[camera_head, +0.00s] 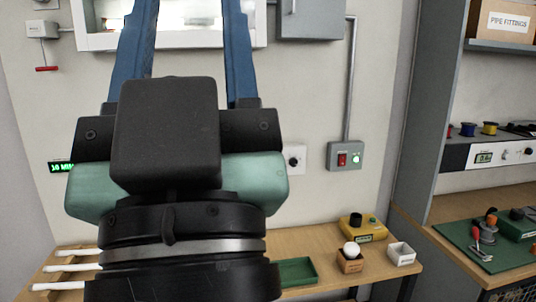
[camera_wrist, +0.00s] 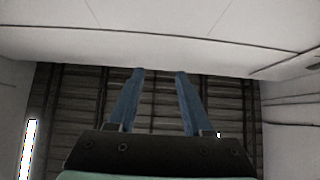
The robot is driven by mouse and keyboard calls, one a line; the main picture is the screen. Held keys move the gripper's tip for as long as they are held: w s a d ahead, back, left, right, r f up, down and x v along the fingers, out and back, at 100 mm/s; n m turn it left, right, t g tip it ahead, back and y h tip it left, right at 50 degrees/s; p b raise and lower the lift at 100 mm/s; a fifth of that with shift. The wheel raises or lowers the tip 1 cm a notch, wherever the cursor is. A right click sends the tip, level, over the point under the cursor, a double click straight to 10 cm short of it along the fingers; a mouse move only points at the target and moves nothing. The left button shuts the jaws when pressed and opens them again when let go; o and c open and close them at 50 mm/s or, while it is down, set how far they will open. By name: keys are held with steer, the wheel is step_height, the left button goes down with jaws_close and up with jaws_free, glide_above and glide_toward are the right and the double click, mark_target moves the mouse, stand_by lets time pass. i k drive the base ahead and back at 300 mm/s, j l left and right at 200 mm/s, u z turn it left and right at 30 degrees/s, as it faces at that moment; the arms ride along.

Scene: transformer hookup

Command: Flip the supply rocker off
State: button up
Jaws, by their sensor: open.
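The supply rocker (camera_head: 342,160) is a small red switch on a grey wall box (camera_head: 345,166). A green light (camera_head: 356,158) glows beside the rocker on the same box. A grey conduit runs up from the box. My gripper (camera_wrist: 159,72) is open and empty, its two blue fingers apart. In the head view it is large and close at the left, fingers pointing up, apart from the wall box. In the wrist view the fingers point toward a pale ceiling edge and dark slats; the rocker does not show there.
A wooden bench (camera_head: 325,276) below holds a green tray (camera_head: 297,271), a yellow box (camera_head: 362,227), a white ball in a wooden holder (camera_head: 350,264) and a white box (camera_head: 401,253). A grey shelf unit (camera_head: 425,110) stands at the right. The wall around the switch box is mostly clear.

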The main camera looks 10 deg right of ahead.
mark_target(343, 157)
steer(key=i+l, duration=0.3)
steer(key=l, duration=0.2)
steer(key=i+l, duration=0.35)
steer(key=l, duration=0.15)
steer(key=i+l, duration=0.3)
steer(key=l, duration=0.2)
steer(key=i+l, duration=0.65)
steer(key=l, duration=0.3)
